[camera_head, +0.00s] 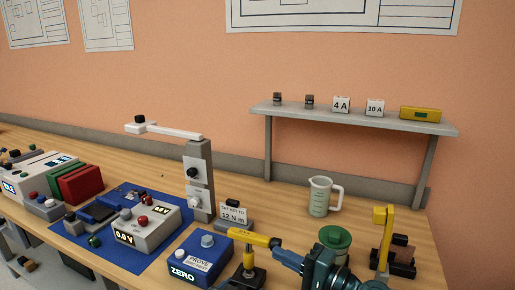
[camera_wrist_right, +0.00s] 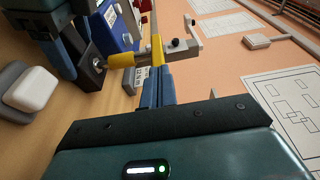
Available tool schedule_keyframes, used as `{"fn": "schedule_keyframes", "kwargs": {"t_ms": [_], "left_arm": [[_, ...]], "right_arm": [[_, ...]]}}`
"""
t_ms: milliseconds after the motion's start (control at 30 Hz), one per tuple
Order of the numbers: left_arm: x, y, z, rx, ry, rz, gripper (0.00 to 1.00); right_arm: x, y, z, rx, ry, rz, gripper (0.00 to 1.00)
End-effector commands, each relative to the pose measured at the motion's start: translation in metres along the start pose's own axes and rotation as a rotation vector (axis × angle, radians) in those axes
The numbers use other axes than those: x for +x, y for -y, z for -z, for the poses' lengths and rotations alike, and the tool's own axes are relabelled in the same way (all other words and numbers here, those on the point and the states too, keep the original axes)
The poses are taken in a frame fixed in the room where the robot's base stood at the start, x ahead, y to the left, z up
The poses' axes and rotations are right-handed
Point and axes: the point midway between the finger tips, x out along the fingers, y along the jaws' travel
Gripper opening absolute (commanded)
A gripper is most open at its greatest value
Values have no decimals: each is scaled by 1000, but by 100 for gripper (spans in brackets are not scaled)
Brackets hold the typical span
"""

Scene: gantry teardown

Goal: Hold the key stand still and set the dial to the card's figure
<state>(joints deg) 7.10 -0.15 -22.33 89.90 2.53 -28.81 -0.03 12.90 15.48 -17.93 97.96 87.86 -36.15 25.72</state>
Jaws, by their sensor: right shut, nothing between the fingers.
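The key stand, a black base with an upright yellow post (camera_head: 249,259), stands at the bottom edge of the head view. It lies sideways in the right wrist view (camera_wrist_right: 122,61). The card (camera_head: 233,214) behind it reads "SET KEY TO 12 N m". My right gripper (camera_head: 262,240) reaches in from the right with its yellow tips at the post's top. It is shut and empty; I cannot tell whether it touches. The dial's figure is not readable. My left gripper (camera_wrist_right: 66,50) shows only in the wrist view, beside the black base; its grip is hidden.
A blue box marked ZERO (camera_head: 186,274) stands left of the stand. A grey post (camera_head: 199,180) with a white arm rises behind. A measuring jug (camera_head: 320,197), green-topped item (camera_head: 335,240) and yellow-topped fixture (camera_head: 384,230) stand right. A shelf (camera_head: 350,120) is at the back.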

Motion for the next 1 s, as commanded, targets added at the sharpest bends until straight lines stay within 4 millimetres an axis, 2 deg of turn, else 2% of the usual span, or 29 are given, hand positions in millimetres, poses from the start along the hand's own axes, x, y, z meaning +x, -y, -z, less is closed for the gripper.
{"fn": "schedule_keyframes", "kwargs": {"t_ms": [33, 167, 600, 1000], "left_arm": [[0, 0, -10, 0, 23, 0, 39], [0, 0, -9, 0, 22, 0, 39], [0, 0, -9, -2, 21, 0, 39], [0, 0, -8, -3, 21, 0, 39]], "right_arm": [[0, -1, -2, 0, 2, -1, 0], [-6, -2, -2, 2, 3, -4, 0], [-53, -3, 9, 3, 6, -6, 0], [-59, -3, 10, 4, 7, -4, 0]]}}
